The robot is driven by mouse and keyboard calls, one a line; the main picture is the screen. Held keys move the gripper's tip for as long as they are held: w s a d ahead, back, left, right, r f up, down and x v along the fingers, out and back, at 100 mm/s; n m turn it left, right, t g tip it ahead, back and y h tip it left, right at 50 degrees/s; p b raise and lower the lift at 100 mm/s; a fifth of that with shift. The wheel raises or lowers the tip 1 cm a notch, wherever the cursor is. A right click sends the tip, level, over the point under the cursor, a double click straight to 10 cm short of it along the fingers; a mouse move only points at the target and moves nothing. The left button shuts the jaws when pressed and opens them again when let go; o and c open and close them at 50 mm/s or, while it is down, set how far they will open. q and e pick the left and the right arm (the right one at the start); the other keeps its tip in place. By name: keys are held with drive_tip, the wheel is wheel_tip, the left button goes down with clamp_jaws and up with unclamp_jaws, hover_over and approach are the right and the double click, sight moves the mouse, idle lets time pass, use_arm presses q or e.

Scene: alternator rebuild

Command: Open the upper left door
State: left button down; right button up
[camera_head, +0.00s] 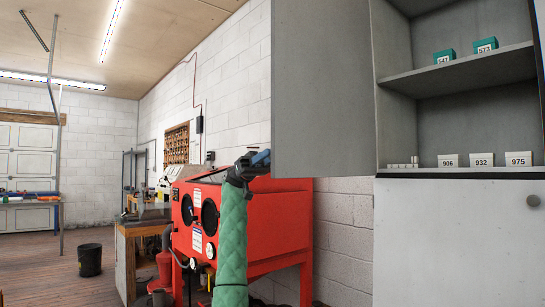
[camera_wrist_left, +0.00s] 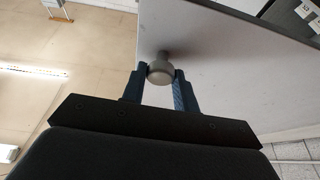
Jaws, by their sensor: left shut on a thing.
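The upper left door (camera_head: 323,88) is a grey panel that stands swung open to the left of the cabinet in the head view. Its flat face (camera_wrist_left: 225,70) fills much of the left wrist view, with a round grey knob (camera_wrist_left: 161,70) on it. My left gripper (camera_head: 260,160) is at the lower left edge of the door. In the left wrist view its two blue fingers (camera_wrist_left: 160,82) are shut on the knob, one on each side. My right gripper is not in view.
The open cabinet's shelf (camera_head: 465,68) holds green boxes (camera_head: 486,45), with white numbered labels (camera_head: 481,159) below. A closed lower door (camera_head: 455,240) has a knob (camera_head: 533,201). A red blasting cabinet (camera_head: 270,215) stands behind my left arm.

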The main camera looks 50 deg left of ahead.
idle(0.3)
use_arm(q)
drive_tip(key=c, duration=1.1)
unclamp_jaws()
drive_tip(key=shift+b+v, duration=0.35)
drive_tip(key=shift+v, duration=3.6)
